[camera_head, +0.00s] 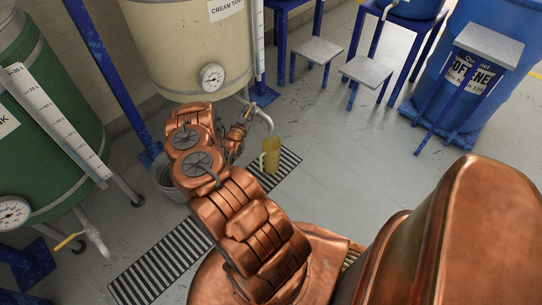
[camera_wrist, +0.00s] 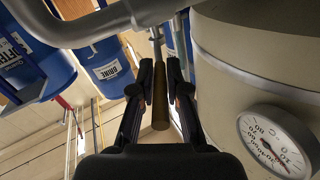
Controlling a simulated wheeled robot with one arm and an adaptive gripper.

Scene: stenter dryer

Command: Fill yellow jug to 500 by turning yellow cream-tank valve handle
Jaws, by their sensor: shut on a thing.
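The cream tank (camera_head: 190,45) stands at the top centre in the head view, with a round gauge (camera_head: 211,77) and a bent outlet pipe (camera_head: 264,117) at its lower right. The yellow jug (camera_head: 270,154) stands upright on the floor below the pipe's mouth; its fill level and marks cannot be read. In the wrist view my gripper (camera_wrist: 160,72) is shut on the dull yellow valve handle (camera_wrist: 160,112), which lies between its two fingers. The tank wall (camera_wrist: 225,80) and its gauge (camera_wrist: 277,140) are close on the right.
A grey bucket (camera_head: 166,178) stands left of my arm. Floor grating (camera_head: 160,265) runs beneath the jug. A green tank (camera_head: 40,110) is at left. Small stools (camera_head: 316,50) and blue drums (camera_head: 478,60) stand at upper right. Floor right of the jug is clear.

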